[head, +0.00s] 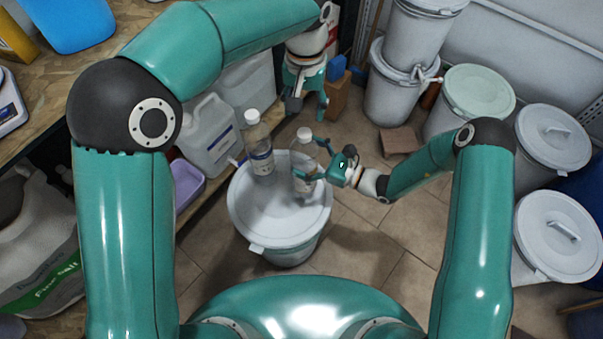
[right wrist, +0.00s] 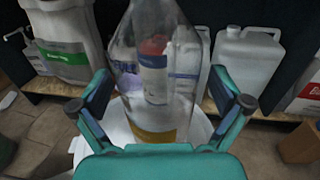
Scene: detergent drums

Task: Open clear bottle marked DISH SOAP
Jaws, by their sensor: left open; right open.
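Two clear bottles with white caps stand upright on a white lidded drum (head: 252,212) in the head view. The left bottle (head: 260,148) carries a blue-and-white label; the right bottle (head: 303,160) is partly covered by my right gripper. I cannot read which is marked DISH SOAP. My right gripper (head: 314,160) is open, its fingers on either side of the right bottle. In the right wrist view this clear bottle (right wrist: 158,112) stands between the spread fingers; its cap is out of frame. My left gripper (head: 308,105) is open and empty, pointing down above and behind the bottles.
A shelf on the left holds white jugs (head: 207,135) and a lilac tub (head: 186,183). Several lidded white drums (head: 560,235) stand on the right. A cardboard box (head: 338,97) stands behind my left gripper. Tiled floor (head: 365,245) is free right of the drum.

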